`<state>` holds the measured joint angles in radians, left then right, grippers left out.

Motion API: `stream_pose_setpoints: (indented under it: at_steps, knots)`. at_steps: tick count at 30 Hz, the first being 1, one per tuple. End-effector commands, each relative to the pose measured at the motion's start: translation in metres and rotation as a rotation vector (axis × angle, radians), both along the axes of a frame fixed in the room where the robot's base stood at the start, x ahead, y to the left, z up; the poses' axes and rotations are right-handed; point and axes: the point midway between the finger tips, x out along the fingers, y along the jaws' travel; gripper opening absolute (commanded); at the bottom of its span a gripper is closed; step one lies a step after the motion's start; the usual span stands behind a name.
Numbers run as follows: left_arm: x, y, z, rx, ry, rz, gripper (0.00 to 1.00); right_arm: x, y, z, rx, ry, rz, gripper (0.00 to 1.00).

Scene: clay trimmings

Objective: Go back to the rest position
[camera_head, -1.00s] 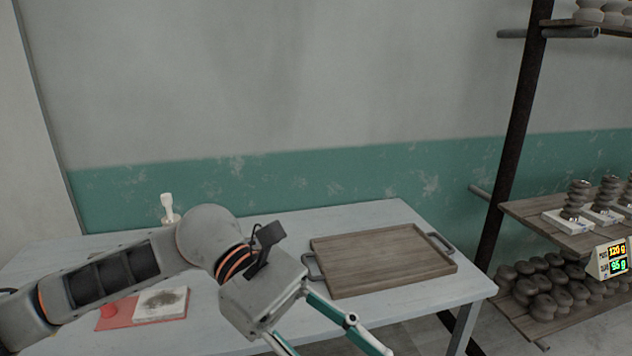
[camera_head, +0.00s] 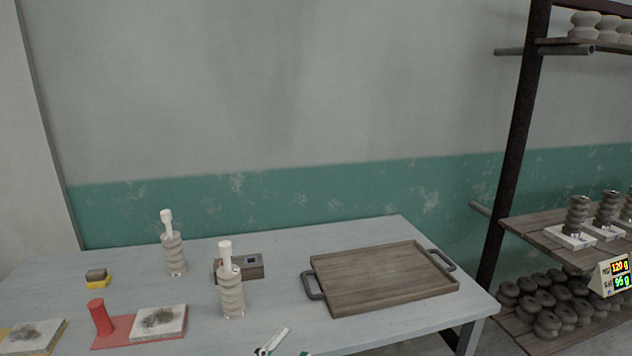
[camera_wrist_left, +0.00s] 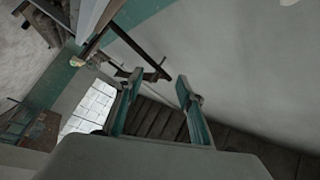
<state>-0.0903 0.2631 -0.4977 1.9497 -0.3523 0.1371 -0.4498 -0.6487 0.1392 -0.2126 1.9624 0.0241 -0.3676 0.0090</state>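My left gripper shows in the left wrist view (camera_wrist_left: 160,82) with its two teal fingers apart and nothing between them. In the head view only small white and teal finger parts (camera_head: 272,342) show at the bottom edge, in front of the table's near side; the rest of that arm is out of the picture. My right gripper is in neither view.
A shelf rack (camera_head: 517,120) stands at right.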

Motion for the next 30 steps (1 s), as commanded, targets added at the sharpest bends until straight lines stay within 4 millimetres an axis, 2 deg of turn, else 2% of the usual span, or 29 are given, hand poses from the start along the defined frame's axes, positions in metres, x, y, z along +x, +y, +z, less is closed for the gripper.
stream_pose_setpoints:
  at_steps: [1, 3, 5, 9, 12, 15, 18, 21, 30]
  knots:
    - [-0.006, 0.015, -0.033, -0.040, 0.121, 0.040, 0.38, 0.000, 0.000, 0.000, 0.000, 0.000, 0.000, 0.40]
    - [-0.015, 0.036, -0.076, -0.094, 0.278, 0.097, 0.38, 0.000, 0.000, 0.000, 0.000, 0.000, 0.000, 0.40]
    - [-0.027, 0.054, -0.112, -0.140, 0.406, 0.146, 0.38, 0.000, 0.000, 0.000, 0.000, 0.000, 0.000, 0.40]
    - [-0.070, 0.092, -0.190, -0.237, 0.679, 0.263, 0.38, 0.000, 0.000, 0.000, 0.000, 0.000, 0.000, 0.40]
    - [-0.105, 0.114, -0.235, -0.297, 0.842, 0.342, 0.38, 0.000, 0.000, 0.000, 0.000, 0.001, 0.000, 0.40]
    - [-0.137, 0.131, -0.267, -0.341, 0.963, 0.407, 0.38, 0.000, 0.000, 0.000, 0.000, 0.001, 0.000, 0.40]
    - [-0.160, 0.142, -0.287, -0.371, 1.040, 0.450, 0.38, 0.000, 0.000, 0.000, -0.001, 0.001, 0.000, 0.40]
    - [-0.172, 0.147, -0.296, -0.387, 1.079, 0.473, 0.38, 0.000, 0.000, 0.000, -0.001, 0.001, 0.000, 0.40]
    - [-0.174, 0.148, -0.298, -0.389, 1.087, 0.477, 0.38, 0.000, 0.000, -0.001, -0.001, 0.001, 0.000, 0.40]
